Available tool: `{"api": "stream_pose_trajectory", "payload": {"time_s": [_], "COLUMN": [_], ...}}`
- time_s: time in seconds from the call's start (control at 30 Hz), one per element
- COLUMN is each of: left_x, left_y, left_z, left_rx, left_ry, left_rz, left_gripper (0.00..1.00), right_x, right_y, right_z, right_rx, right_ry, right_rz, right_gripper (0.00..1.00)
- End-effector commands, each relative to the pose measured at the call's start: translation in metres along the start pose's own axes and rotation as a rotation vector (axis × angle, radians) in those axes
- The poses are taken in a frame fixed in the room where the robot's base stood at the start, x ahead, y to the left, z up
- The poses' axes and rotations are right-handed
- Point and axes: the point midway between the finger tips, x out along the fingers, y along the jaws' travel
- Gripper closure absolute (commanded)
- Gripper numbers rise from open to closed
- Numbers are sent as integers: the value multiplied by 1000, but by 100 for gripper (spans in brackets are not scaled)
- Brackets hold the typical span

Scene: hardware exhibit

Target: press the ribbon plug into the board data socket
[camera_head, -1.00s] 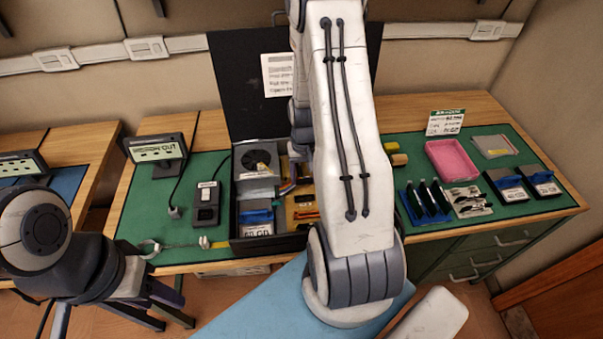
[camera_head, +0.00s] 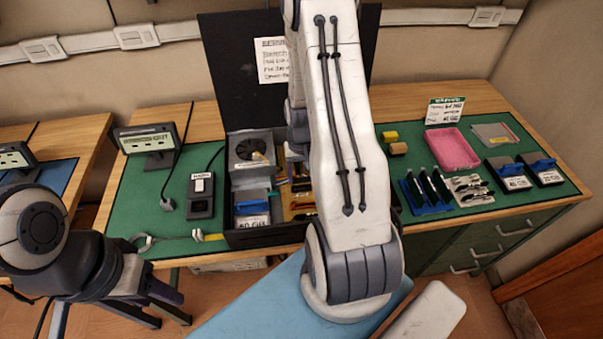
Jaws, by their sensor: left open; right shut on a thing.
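The open black case (camera_head: 285,236) stands mid-table with a fan unit, a blue-handled drive and coloured parts inside. My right arm crosses in front of it and hides its right half. The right gripper is behind that arm, out of sight. I cannot make out the ribbon plug or the board data socket. A small pale yellowish piece (camera_head: 258,157) shows by the fan; I cannot tell what it is. My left gripper (camera_head: 150,308) is open and empty at the lower left, in front of the table's edge and well away from the case.
A black switch box (camera_head: 201,195) and a small display (camera_head: 147,141) stand left of the case. A wrist strap (camera_head: 147,243) lies at the front edge. On the right are a pink tray (camera_head: 452,150), a blue rack (camera_head: 425,195) and two blue-handled drives.

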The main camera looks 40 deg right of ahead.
Motion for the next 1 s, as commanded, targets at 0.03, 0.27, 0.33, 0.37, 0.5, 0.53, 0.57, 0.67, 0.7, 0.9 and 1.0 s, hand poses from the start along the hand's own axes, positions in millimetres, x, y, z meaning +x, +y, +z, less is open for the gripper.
{"api": "stream_pose_trajectory", "payload": {"time_s": [0.03,0.27,0.33,0.37,0.5,0.53,0.57,0.67,0.7,0.9,1.0], "left_x": [0,0,0,0,3,3,4,6,6,6,6], "left_y": [0,0,0,0,0,0,0,0,0,0,0], "left_z": [0,0,0,0,0,0,0,0,0,0,0], "left_rx": [0,0,0,0,0,0,0,0,0,0,0], "left_ry": [0,0,0,0,0,0,0,0,0,0,0], "left_rz": [0,0,0,0,0,0,0,0,0,0,0], "left_gripper": [50,50,50,50,50,50,50,50,50,50,50], "right_x": [0,0,0,1,4,5,6,9,10,10,10], "right_y": [0,0,0,0,0,0,0,0,0,0,0], "right_z": [0,0,0,0,0,0,0,0,0,0,0], "right_rx": [0,0,0,0,0,0,0,0,0,0,0], "right_ry": [0,0,0,0,-1,-1,-1,-1,-1,0,0], "right_rz": [0,0,0,0,0,0,0,0,0,0,0], "right_gripper": [70,70,70,70,70,70,70,70,70,70,70]}}
